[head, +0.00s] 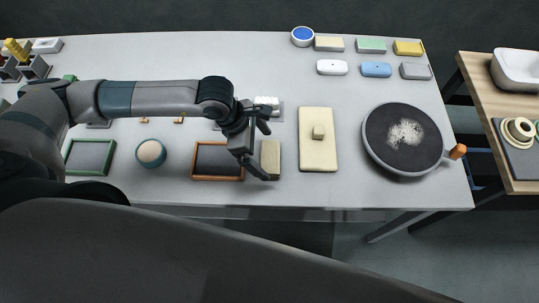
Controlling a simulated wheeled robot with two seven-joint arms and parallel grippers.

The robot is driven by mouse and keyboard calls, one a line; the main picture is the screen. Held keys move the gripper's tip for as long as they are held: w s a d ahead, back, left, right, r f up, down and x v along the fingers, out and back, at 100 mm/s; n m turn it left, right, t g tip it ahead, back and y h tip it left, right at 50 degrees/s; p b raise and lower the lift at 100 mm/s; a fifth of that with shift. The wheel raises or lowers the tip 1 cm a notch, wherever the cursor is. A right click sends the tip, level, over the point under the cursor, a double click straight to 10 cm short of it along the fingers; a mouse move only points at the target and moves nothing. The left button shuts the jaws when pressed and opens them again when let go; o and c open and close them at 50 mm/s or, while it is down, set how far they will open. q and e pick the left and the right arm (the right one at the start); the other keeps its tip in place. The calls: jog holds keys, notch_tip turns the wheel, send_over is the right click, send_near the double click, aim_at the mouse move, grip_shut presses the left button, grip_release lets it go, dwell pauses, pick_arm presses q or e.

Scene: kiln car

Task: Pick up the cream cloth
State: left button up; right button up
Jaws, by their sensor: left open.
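No piece is clearly a cloth in the head view. A cream flat-topped piece (329,44) lies in the back row and might be the cream cloth; I cannot tell. A larger cream slab (318,158) with a small block (319,131) on it lies right of my left gripper. My left gripper (267,152) is open, its fingers apart, over the front middle of the table. A tan block (271,158) shows by its fingertips; I cannot tell whether they touch. Nothing is visibly held. My right gripper is not in view.
The grey table (290,194) also carries a dark round pan (390,157) at right, an orange-framed slate (217,174) and a green-framed one (90,172). Green (371,46) and yellow (408,48) pieces line the back right. A wooden side table (492,100) stands right, across a gap.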

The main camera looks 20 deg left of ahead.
aim_at(270, 160)
pick_arm(q)
jog(key=shift+x, duration=1.3)
jog(key=shift+c, duration=0.6)
jog(key=c, duration=0.8)
